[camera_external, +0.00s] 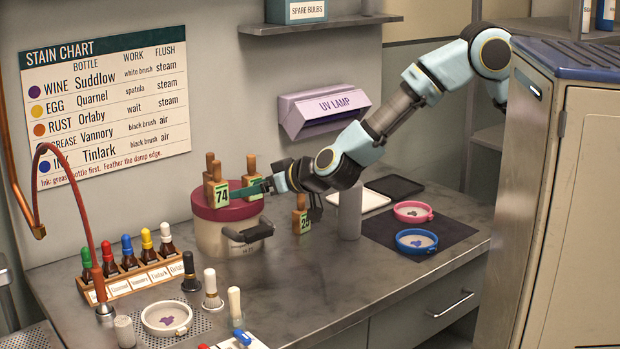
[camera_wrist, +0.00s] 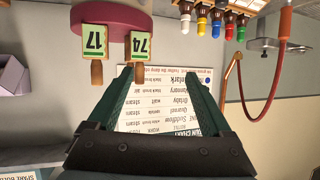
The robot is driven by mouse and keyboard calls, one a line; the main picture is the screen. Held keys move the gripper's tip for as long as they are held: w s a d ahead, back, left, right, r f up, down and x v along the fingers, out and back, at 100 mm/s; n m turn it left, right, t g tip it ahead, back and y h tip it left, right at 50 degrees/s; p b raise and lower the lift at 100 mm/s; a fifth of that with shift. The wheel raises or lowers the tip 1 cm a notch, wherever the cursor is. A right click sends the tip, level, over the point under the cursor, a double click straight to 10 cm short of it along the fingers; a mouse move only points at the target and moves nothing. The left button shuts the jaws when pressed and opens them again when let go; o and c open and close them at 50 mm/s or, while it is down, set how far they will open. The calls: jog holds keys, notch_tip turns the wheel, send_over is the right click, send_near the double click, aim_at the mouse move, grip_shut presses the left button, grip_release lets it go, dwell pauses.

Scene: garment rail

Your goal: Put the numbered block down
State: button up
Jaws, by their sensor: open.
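In the wrist view the gripper (camera_wrist: 160,74) is open, with no block held; the handle of 74 is near the left fingertip. Contact is unclear.
Another numbered block (camera_external: 300,217) stands on the counter right of the pot; its number is unclear. A grey cylinder (camera_external: 349,212) stands further right, near a dark mat (camera_external: 440,229) with pink and blue rings. Bottles (camera_external: 130,256) stand in a rack at left. The front middle counter is clear.

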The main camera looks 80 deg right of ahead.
jog(key=s+f+n+g+y, duration=0.1)
jog(key=s+f+g+y, duration=0.1)
jog(key=s, duration=1)
jog(key=s+f+n+g+y, duration=0.2)
jog(key=s+f+g, duration=0.2)
jog(key=s, duration=0.9)
jog(key=s+f+n+g+y, duration=0.2)
jog(key=s+f+g, duration=0.2)
jog(key=s, duration=0.9)
notch_tip(320, 180, down, 2)
jog(key=shift+a, duration=0.25)
